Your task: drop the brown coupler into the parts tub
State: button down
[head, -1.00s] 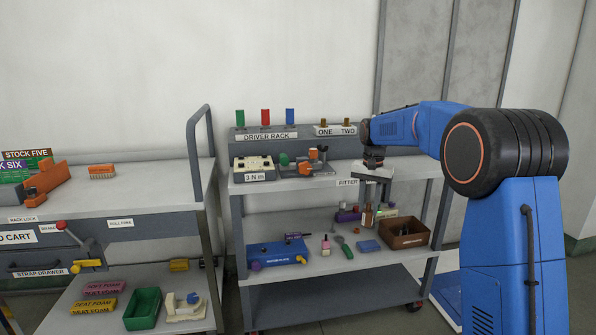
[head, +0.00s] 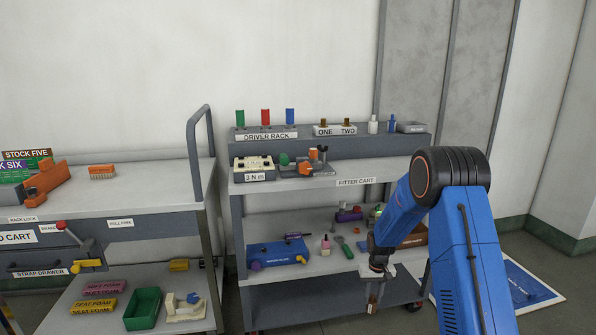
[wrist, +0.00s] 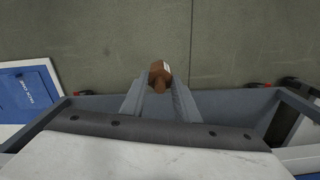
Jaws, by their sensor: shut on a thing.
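My gripper (head: 372,296) is shut on the brown coupler (wrist: 159,75), which sits between the fingertips in the wrist view, a pale mark on its side. In the head view the coupler (head: 371,307) hangs low at the front of the fitter cart, near its bottom shelf. In the wrist view bare floor lies beyond it. A brown open box (head: 415,237) on the middle shelf is mostly hidden behind my arm. A small grey tub (head: 410,127) stands at the top right of the cart. Their labels are too small to read, so I cannot tell which is the parts tub.
The middle shelf holds a blue box (head: 278,255), a green-handled tool (head: 343,246) and other small items. A green bin (head: 142,309) stands on the left cart's lower shelf. The fitter cart's bottom shelf (head: 310,304) looks bare. A blue floor panel (head: 522,287) lies at right.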

jog(key=s+f, duration=0.6)
jog(key=f, duration=0.2)
jog(key=shift+s+f, duration=0.15)
jog(key=shift+s, duration=0.2)
